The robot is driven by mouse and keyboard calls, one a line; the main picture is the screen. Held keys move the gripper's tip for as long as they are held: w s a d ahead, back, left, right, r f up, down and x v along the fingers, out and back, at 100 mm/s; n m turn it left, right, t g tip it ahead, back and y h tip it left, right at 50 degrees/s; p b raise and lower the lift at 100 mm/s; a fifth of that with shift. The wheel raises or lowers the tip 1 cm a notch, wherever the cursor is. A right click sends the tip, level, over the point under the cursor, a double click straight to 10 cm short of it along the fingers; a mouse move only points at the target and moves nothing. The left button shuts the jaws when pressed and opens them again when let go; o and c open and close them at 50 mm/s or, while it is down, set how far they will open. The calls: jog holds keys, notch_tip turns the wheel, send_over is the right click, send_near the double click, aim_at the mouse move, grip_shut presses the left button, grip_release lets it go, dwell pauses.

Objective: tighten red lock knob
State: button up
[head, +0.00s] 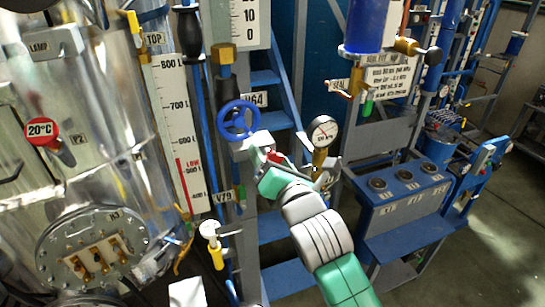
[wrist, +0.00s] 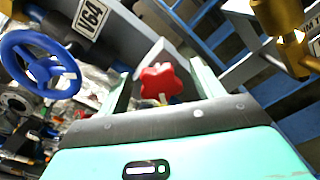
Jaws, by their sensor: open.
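The red lock knob (wrist: 160,83) is a lobed, star-like knob in the middle of the wrist view, in front of a grey plate. A small part of it (head: 275,155) shows in the head view, at the end of my arm. My gripper (wrist: 160,73) is open, with one teal finger to the left of the knob and one to the right. Gaps show between the knob and both fingers, and I see no contact. In the head view my gripper (head: 270,166) partly covers the knob and its mount.
A blue handwheel (head: 239,119) is close by on the left and also shows in the wrist view (wrist: 40,63). A pressure gauge (head: 323,131) on a brass fitting stands just right of my gripper. A blue ladder (head: 268,77) rises behind. A glass vessel (head: 110,150) fills the left.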

jog(key=c, duration=1)
